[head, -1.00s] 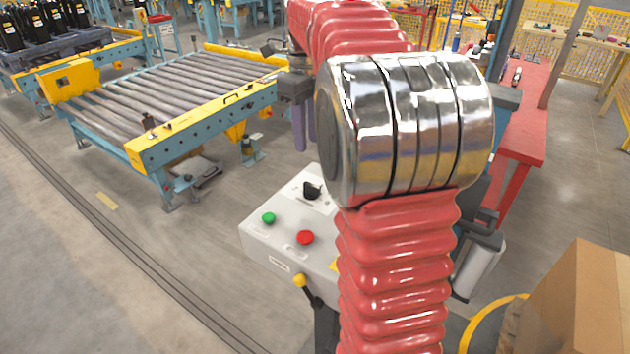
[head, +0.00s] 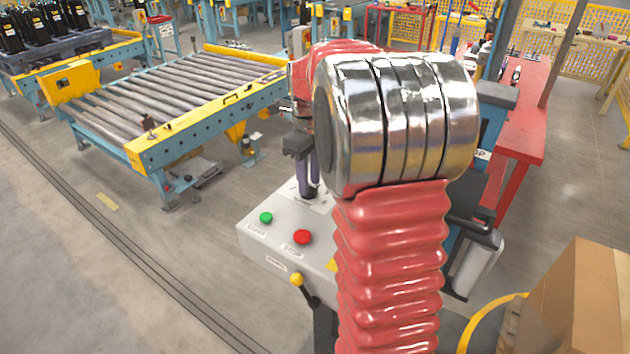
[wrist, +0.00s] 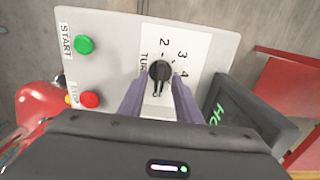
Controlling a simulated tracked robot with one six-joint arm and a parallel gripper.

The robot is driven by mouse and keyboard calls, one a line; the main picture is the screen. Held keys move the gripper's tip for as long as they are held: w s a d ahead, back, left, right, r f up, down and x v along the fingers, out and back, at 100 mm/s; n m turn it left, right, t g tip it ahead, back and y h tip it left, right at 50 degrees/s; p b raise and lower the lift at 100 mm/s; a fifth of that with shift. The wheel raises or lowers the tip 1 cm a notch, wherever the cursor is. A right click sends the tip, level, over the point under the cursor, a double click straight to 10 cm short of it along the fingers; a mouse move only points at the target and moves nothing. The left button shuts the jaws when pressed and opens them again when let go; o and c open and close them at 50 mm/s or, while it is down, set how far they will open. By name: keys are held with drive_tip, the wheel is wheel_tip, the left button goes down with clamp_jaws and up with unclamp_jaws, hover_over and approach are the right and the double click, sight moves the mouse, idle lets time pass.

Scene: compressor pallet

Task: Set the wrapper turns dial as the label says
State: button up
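The wrapper turns dial (wrist: 160,72) is a black knob on a white plate with printed numbers, 2, 3 and 4 legible, and part of the word TURNS. I cannot tell surely which number it points at. My gripper (wrist: 159,84) has its two purple fingers apart, one on each side of the knob in the wrist view; contact is not clear. No label giving the setting is readable.
A green START button (wrist: 84,45) and a red button (wrist: 89,99) sit left of the dial. A dark box with green lettering (wrist: 222,112) is at the right. A roller conveyor (head: 180,85) lies behind left.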

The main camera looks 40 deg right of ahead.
drive_tip(key=shift+w+a+f, duration=0.25)
drive_tip(key=shift+a+f, duration=0.1)
drive_tip(key=shift+f, duration=0.05)
drive_tip(key=shift+s+d, duration=0.25)
drive_tip(key=shift+d, duration=0.05)
drive_tip(key=shift+c, duration=1)
drive_tip(key=shift+w+a, duration=0.1)
drive_tip(key=shift+w, duration=0.05)
clamp_jaws()
drive_tip(key=shift+s+d, duration=0.2)
drive_tip(key=shift+d, duration=0.15)
drive_tip(key=shift+w+a, duration=0.2)
drive_tip(key=shift+a, duration=0.15)
